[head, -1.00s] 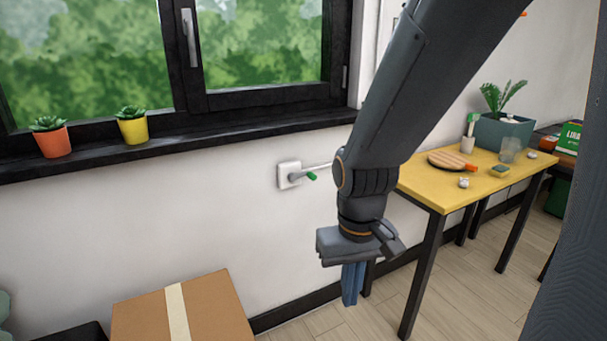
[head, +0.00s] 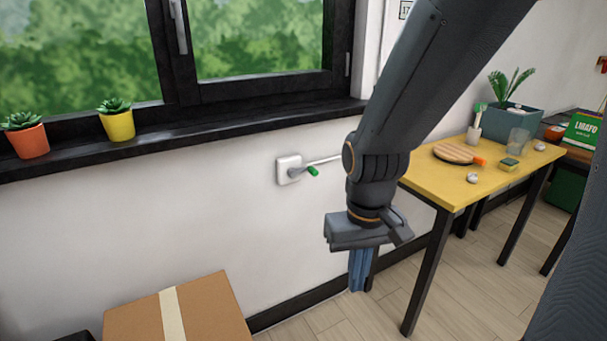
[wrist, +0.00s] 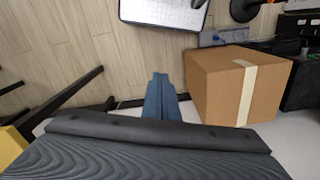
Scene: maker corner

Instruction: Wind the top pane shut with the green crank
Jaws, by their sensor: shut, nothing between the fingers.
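The green crank (head: 313,171) is a small green-tipped handle on a white wall box (head: 288,169) below the window sill in the head view. A thin rod runs from the box to the right, behind my arm. My gripper (head: 357,287) is shut and empty, pointing down, lower and to the right of the crank and apart from it. In the wrist view my gripper's blue fingers (wrist: 160,84) are together. The window (head: 255,40) shows above the sill; its top edge is outside the view, and I cannot see the top pane.
A cardboard box (head: 190,312) stands on the floor at lower left. A yellow table (head: 440,188) with small items stands to the right. Two potted succulents (head: 118,122) (head: 27,138) sit on the black sill (head: 200,144). The wall around the crank is clear.

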